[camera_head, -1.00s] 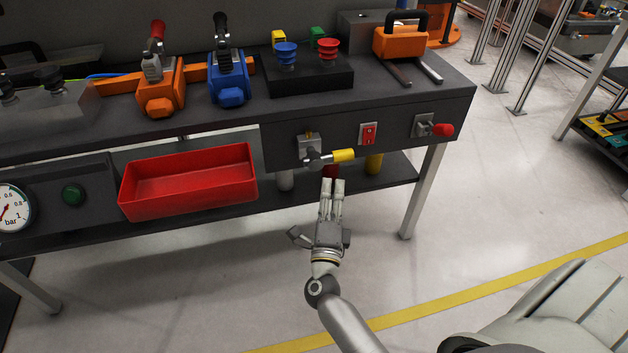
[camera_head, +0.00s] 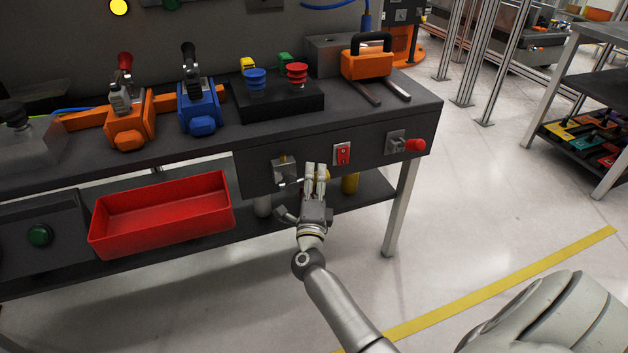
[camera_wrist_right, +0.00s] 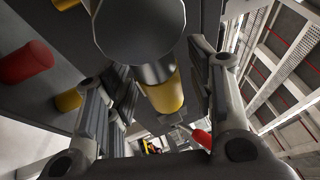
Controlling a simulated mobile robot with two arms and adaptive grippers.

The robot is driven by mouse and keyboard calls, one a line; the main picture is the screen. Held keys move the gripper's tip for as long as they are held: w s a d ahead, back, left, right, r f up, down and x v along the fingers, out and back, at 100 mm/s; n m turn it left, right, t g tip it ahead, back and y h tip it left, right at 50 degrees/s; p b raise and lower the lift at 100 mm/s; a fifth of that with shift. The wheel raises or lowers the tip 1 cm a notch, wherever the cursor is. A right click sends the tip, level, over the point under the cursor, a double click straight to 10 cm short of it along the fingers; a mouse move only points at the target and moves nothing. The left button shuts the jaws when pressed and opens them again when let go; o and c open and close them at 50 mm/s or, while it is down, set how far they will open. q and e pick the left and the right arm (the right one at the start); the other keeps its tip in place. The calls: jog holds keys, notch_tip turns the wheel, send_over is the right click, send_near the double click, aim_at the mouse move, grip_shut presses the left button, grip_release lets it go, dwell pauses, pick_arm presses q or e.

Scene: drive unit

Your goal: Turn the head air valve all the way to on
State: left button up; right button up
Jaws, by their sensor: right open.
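The air valve (camera_head: 284,170) is a metal fitting on the dark front panel of the bench. Its handle has a yellow grip, mostly hidden behind my right gripper in the head view. In the right wrist view the yellow grip (camera_wrist_right: 165,94) sits between the two fingers, behind a large round metal end (camera_wrist_right: 140,25). My right gripper (camera_head: 315,168) is open, with its fingers on either side of the grip; I cannot tell whether they touch it. It also shows in the right wrist view (camera_wrist_right: 160,90). My left gripper is out of view.
A red switch (camera_head: 342,154) and a red-knobbed lever (camera_head: 412,145) are on the panel to the right. A red bin (camera_head: 160,218) is at left on the lower shelf. Yellow (camera_head: 350,184) and white (camera_head: 262,206) cylinders stand under the panel. The floor in front is clear.

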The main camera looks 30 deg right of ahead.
grip_shut()
dwell(0.3)
